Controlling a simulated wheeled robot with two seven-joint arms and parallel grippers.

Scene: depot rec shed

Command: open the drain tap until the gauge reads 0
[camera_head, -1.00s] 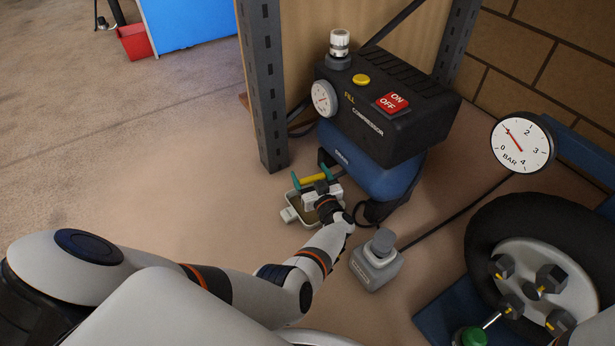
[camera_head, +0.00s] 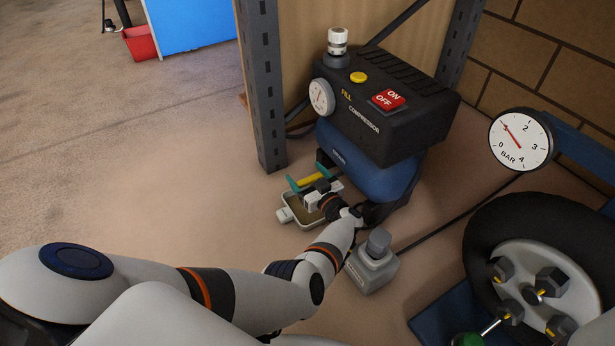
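The compressor (camera_head: 385,115) stands by the shelf post, black above and blue below. A small dial gauge (camera_head: 321,97) is on its left end; its reading is too small to tell. The larger BAR gauge (camera_head: 520,140) at right has its red needle near 1. A yellow bar (camera_head: 307,181), probably the drain tap's handle, lies low in front of the compressor above a pale tray (camera_head: 298,218). My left gripper (camera_head: 308,177) is there, with teal finger-like pieces at both ends of the bar. I cannot tell whether they press on it. My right gripper is out of view.
A grey box with a knob (camera_head: 373,265) stands on the floor beside my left wrist, with a cable running to the right. A wheel (camera_head: 525,235) on a blue stand is at right. The grey post (camera_head: 262,90) rises behind the tray.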

